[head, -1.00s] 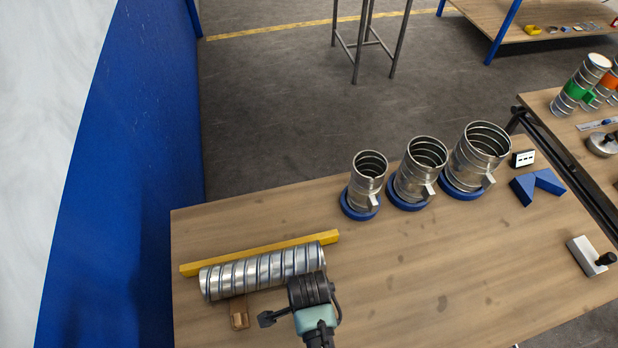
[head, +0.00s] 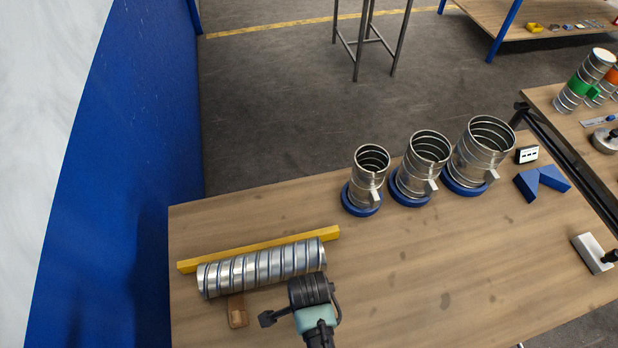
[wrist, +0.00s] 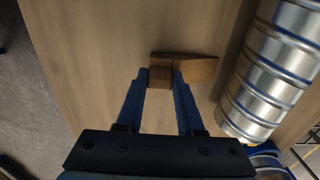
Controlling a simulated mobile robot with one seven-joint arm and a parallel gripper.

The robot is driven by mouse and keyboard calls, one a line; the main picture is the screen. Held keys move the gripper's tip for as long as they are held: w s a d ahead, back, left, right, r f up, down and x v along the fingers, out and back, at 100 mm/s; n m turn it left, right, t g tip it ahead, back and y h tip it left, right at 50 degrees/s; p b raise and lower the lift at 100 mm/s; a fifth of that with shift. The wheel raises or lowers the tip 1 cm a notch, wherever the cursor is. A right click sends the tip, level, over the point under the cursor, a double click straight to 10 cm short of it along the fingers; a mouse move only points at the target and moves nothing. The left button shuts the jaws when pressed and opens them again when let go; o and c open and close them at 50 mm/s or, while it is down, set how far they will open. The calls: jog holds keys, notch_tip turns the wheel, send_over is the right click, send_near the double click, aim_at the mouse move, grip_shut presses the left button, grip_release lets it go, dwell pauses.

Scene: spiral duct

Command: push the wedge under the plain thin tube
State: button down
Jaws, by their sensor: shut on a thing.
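The wedge (head: 237,311) is a small brown wooden block on the table at the near side of the lying tube. In the wrist view the wedge (wrist: 190,68) has its thick end between my fingertips and its thin end pointing right at the tube. The plain thin tube (head: 262,268) is silver with spiral seams and lies on its side; it also shows at the right of the wrist view (wrist: 270,75). My gripper (wrist: 161,76) is shut on the wedge.
A yellow bar (head: 258,249) lies along the tube's far side. Several metal tubes stand on blue rings (head: 362,200) at the back. The table's middle is clear.

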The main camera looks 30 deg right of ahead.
jog(key=shift+w, duration=0.2)
jog(key=shift+w+d+b, duration=0.3)
jog(key=shift+w+b, duration=0.1)
jog(key=shift+w, duration=0.45)
jog(key=shift+w+d+b, duration=0.25)
jog(key=shift+w+b, duration=0.1)
jog(key=shift+w, duration=0.5)
jog(key=shift+c, duration=2.3)
grip_release()
jog(key=shift+w, duration=0.1)
notch_tip(320, 180, up, 13)
jog(key=b, duration=0.1)
jog(key=shift+b, duration=0.4)
